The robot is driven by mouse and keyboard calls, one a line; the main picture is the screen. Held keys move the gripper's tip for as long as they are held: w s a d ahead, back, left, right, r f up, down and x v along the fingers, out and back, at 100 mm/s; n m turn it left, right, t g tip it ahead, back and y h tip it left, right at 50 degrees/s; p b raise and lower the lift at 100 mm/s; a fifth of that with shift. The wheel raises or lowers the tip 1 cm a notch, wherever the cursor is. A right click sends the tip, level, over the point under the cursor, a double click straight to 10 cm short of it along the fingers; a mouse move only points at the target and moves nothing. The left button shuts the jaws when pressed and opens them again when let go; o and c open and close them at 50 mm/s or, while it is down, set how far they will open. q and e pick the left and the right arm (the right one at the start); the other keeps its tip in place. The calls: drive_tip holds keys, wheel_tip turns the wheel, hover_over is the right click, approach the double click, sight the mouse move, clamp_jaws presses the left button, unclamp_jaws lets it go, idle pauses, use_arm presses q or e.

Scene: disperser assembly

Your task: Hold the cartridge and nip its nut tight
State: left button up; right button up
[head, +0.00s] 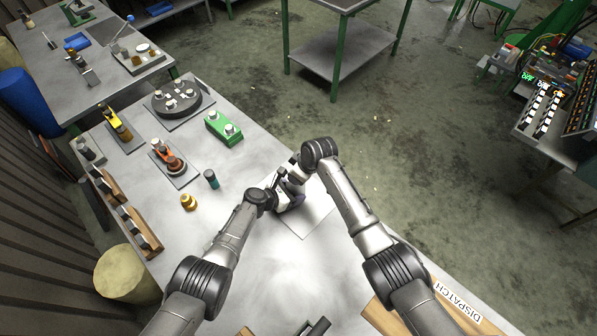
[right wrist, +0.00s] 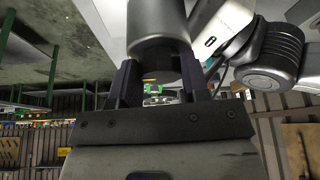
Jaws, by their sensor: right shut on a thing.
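My left gripper (head: 283,196) and my right gripper (head: 284,178) meet close together over the pale square mat (head: 312,222) on the bench. In the right wrist view, the fingers of my right gripper (right wrist: 160,82) stand on both sides of a dark grey cylinder (right wrist: 158,30) and are shut on it. I cannot tell whether this is the cartridge's body or its nut. White housing of my left arm's end shows beside it at the upper right. The left fingertips and most of the held part are hidden in the head view, so the left jaw state is unclear.
A dark bottle (head: 211,179) and a small yellow part (head: 188,202) stand left of the mat. A green box (head: 222,127), a round dark fixture (head: 200,103) and an orange device (head: 172,160) stand farther back. Wooden racks line the left edge. The DISPATCH tray (head: 455,303) is front right.

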drive_tip(key=shift+m, duration=0.4)
drive_tip(key=o, duration=0.9)
drive_tip(key=shift+r, duration=0.1)
drive_tip(key=v, duration=1.1)
drive_tip(key=shift+s+d+r, duration=0.1)
drive_tip(key=shift+s+r, duration=0.2)
drive_tip(key=shift+r, duration=0.05)
